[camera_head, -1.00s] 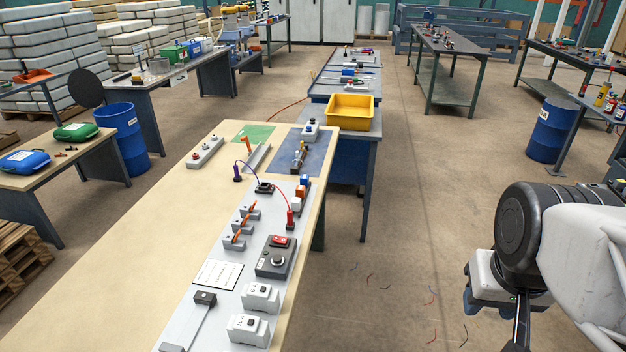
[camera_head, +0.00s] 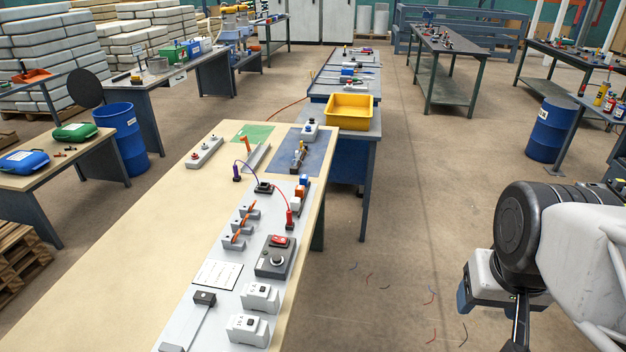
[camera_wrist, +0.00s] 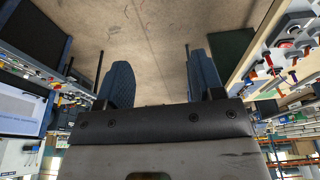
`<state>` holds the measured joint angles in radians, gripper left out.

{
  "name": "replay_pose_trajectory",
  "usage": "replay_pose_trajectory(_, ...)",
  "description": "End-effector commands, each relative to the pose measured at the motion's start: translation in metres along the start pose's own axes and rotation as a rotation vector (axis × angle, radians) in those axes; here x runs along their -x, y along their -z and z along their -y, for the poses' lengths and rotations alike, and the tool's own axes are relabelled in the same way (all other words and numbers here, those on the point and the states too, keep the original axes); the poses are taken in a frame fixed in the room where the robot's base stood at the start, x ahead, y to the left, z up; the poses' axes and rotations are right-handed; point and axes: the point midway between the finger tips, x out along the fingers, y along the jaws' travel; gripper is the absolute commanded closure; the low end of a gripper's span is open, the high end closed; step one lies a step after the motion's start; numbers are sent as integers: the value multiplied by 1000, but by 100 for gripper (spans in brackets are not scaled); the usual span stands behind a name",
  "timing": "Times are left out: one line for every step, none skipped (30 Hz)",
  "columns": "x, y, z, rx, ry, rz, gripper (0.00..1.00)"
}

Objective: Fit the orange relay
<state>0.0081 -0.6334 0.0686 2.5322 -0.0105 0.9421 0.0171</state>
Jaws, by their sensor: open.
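A small orange block (camera_head: 300,191), which looks like the orange relay, stands on the grey panel (camera_head: 228,272) on the long table. It is in a short row between a blue block (camera_head: 304,180) and a white one (camera_head: 296,202). It is too small to tell whether it is seated in a socket. My gripper (camera_wrist: 162,82) is open and empty in the wrist view, its two blue fingers apart over bare floor. In the head view my wrist is at the right, off the table and well away from the orange block; the fingers are mostly hidden there.
The panel also carries a black box with a red switch (camera_head: 281,241), white modules (camera_head: 260,297), orange-levered clips (camera_head: 238,232) and a red plug (camera_head: 289,218) on a wire. A yellow bin (camera_head: 349,111) stands beyond. The floor between table and arm is clear except for wire scraps.

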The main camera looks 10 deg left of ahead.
Motion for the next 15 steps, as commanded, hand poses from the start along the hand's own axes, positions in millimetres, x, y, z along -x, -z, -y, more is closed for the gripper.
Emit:
replay_pose_trajectory(0,0,0,1,0,0,38)
replay_pose_trajectory(0,1,0,2,0,0,38)
replay_pose_trajectory(0,2,0,5,0,1,38)
replay_pose_trajectory(1,4,1,7,1,1,38)
replay_pose_trajectory(1,5,1,11,1,2,38)
replay_pose_trajectory(2,8,2,18,1,3,38)
replay_pose_trajectory(2,11,2,24,2,4,38)
replay_pose_trajectory(2,14,3,32,2,5,38)
replay_pose_trajectory(3,19,4,45,3,7,38)
replay_pose_trajectory(3,24,6,55,4,9,38)
replay_pose_trajectory(4,29,7,66,5,11,38)
replay_pose_trajectory(5,36,9,84,6,13,38)
replay_pose_trajectory(5,42,10,98,7,16,38)
replay_pose_trajectory(6,48,12,112,8,19,38)
replay_pose_trajectory(6,57,14,134,10,21,38)
